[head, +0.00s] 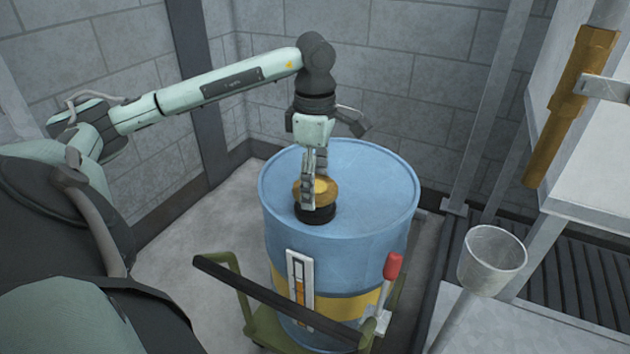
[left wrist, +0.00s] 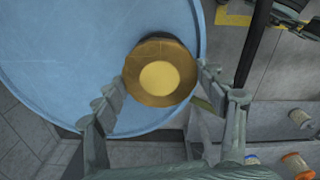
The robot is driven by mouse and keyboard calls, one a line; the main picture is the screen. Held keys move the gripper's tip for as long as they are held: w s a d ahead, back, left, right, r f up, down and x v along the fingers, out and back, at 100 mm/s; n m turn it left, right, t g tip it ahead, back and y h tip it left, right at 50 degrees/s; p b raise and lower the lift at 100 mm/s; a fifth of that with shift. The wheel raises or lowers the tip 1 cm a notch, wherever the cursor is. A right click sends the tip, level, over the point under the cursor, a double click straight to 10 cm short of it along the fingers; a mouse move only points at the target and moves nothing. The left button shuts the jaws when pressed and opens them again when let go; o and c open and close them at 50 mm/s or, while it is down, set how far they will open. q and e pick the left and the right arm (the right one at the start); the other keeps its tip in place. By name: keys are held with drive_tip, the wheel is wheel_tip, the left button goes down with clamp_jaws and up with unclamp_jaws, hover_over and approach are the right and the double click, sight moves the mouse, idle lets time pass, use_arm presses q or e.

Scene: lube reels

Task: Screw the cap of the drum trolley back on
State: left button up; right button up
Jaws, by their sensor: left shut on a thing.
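The brass-coloured cap (head: 325,190) with a paler yellow middle sits on a black round neck (head: 315,214) on top of the blue drum (head: 375,185). The drum stands on the green trolley (head: 265,325). My left gripper (head: 308,190) points straight down over the drum with its fingers at the cap, shut on it. In the left wrist view the cap (left wrist: 160,72) lies between the two fingertips, near the drum's rim. Whether the cap's thread is engaged in the neck is hidden. My right gripper is not in view.
The trolley's dark handle bar (head: 275,300) crosses in front of the drum. A red-tipped lever (head: 393,266) is at its right. A pale cup (head: 492,258) and a hanging brass tube (head: 570,105) are farther right. Block walls stand behind.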

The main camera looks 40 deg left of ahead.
use_arm(q)
drive_tip(key=shift+f+b, duration=0.35)
drive_tip(key=shift+f, duration=0.15)
idle(0.3)
drive_tip(key=shift+m+b, duration=0.3)
drive_tip(key=shift+m, duration=0.6)
drive_tip(key=m, duration=0.3)
drive_tip(key=m+b, duration=0.1)
drive_tip(key=m, duration=0.2)
drive_tip(key=shift+m, duration=1.2)
drive_tip(key=shift+b, duration=0.3)
